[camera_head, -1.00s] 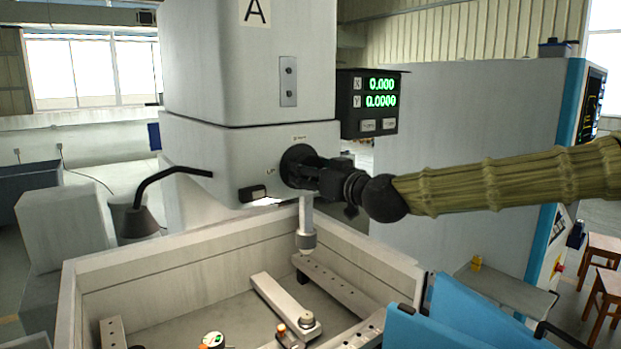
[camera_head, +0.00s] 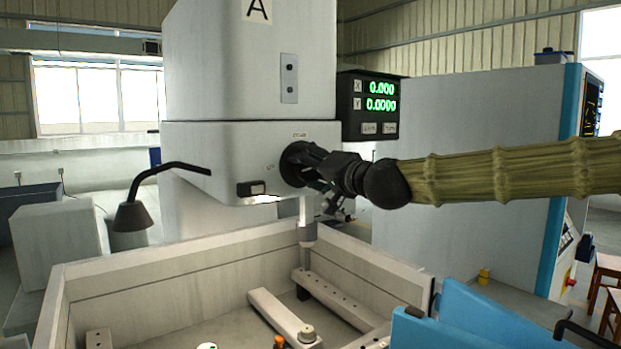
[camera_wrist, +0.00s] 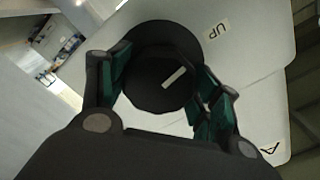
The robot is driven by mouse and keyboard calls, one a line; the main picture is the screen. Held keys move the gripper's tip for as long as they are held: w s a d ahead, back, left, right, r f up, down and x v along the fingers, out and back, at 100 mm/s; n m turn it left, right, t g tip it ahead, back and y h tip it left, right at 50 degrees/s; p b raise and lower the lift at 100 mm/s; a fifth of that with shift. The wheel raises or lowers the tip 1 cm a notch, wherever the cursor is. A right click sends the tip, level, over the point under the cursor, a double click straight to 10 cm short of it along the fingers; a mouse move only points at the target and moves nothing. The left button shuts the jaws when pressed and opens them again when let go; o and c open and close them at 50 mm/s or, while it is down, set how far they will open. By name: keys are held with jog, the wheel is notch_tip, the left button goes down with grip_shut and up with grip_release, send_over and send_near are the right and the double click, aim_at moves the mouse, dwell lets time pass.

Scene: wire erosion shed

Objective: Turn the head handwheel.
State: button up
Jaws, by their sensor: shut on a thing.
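The head handwheel (camera_head: 294,163) is a round black knob on the front of the white machine head (camera_head: 235,150). In the wrist view the handwheel (camera_wrist: 160,85) shows a pale mark on its face, set at a slant, and an "UP" label beside it on the head. My gripper (camera_head: 312,166) reaches the handwheel from the right. In the wrist view the green-padded fingers of my gripper (camera_wrist: 160,92) stand on both sides of the knob, shut on it. In the head view my gripper hides part of the knob.
A readout box (camera_head: 371,105) with green digits hangs just right of the head, above my arm. Below is an open-topped tank (camera_head: 150,262) with bars inside. A black lamp (camera_head: 135,215) stands left. A blue panel (camera_head: 470,320) is at the front right.

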jog(key=shift+d+m+b, duration=0.1)
jog(key=shift+m+b, duration=0.45)
jog(key=shift+m, duration=0.55)
jog(key=o, duration=1)
jog(key=v, duration=1.2)
